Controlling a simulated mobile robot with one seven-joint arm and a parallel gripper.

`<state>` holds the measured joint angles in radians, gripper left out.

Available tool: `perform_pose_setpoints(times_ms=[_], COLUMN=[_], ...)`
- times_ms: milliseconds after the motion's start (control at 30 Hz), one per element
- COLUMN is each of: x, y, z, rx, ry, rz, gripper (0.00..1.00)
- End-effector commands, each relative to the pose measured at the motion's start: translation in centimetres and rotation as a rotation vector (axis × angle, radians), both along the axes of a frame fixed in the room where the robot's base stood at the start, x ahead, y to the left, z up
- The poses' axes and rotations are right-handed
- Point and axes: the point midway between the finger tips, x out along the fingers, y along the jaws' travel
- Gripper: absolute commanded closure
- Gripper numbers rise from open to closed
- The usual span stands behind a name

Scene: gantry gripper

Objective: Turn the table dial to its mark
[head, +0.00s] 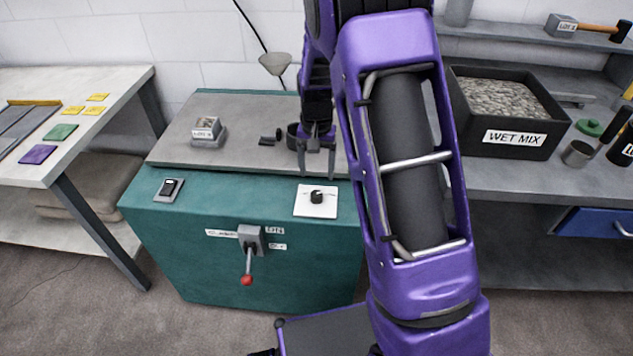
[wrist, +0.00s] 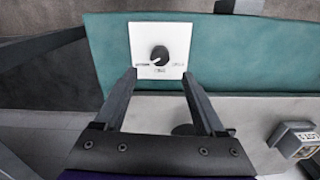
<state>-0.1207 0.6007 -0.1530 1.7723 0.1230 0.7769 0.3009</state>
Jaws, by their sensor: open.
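The table dial is a black round knob (head: 317,197) on a white square plate (head: 304,208), set on the sloping teal front of the bench. In the wrist view the knob (wrist: 160,54) shows a pale pointer line toward the lower left, near the label at the plate's left edge. Other small labels lie below and to the right of the knob; their text is too small to read surely. My gripper (head: 317,173) is open and empty, pointing down behind the dial.
A black switch (head: 171,188) is left of the dial. A lever with a red knob (head: 247,280) hangs on the front panel. A labelled grey block (head: 207,131) stands on the grey bench top (head: 180,150). A WET MIX tray (head: 515,152) is on the right.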

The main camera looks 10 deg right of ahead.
Motion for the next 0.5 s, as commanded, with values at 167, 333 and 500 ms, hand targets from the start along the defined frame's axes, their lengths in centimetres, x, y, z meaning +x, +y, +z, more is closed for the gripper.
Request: perform_pose_setpoints(times_ms=[167, 333, 500], x=[0.1, 0.1, 0.0], y=[0.1, 0.1, 0.0], z=[4.7, 7.7, 9.1], rx=[0.001, 0.000, 0.000], ry=[-0.005, -0.002, 0.000], rz=[0.000, 0.000, 0.000], gripper=[0.28, 0.28, 0.28])
